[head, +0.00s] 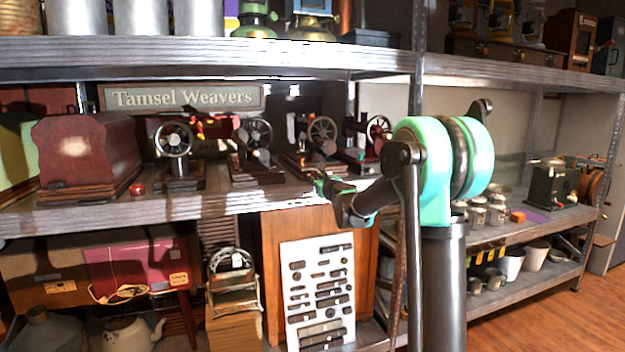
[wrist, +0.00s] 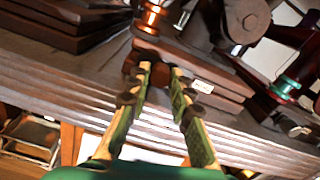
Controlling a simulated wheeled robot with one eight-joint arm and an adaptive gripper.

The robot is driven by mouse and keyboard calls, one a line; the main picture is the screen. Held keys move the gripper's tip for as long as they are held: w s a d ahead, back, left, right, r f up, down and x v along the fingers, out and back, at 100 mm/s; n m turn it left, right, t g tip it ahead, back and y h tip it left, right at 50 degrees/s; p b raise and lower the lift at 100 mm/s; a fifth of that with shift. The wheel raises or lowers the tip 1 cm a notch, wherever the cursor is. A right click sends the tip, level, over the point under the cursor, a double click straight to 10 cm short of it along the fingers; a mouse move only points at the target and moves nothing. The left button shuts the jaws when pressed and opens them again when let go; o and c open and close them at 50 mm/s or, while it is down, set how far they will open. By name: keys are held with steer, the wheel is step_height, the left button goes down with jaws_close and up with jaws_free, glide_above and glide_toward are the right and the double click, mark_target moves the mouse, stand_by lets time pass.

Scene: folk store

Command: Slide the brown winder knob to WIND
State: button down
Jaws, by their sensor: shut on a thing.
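A small sewing machine with a spoked wheel (head: 322,135) stands on the shelf, on a dark wooden base (wrist: 205,72). My gripper (head: 322,182) reaches the front edge of this base. In the wrist view, the green and tan fingers of my gripper (wrist: 162,70) point at the base front and are shut on the brown winder knob (wrist: 160,76). The fingers cover much of the knob. A small white label (wrist: 203,87) is on the base front, right of the fingers; its lettering is too small to read.
More sewing machines stand on both sides, one on the left (head: 252,140) and a red one (head: 375,135) on the right. The metal shelf edge (head: 235,203) runs just below. A shelf post (head: 418,70) and upper shelf (head: 200,60) bound the space.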

steer(key=shift+w+d, duration=0.2)
steer(key=shift+d, duration=0.4)
steer(key=shift+w+d, duration=0.2)
steer(key=shift+d, duration=0.35)
steer(key=c, duration=1.3)
jaws_free()
steer(key=shift+d, duration=0.1)
steer(key=shift+c, duration=0.2)
steer(key=shift+s, duration=0.1)
steer(key=v, duration=1.2)
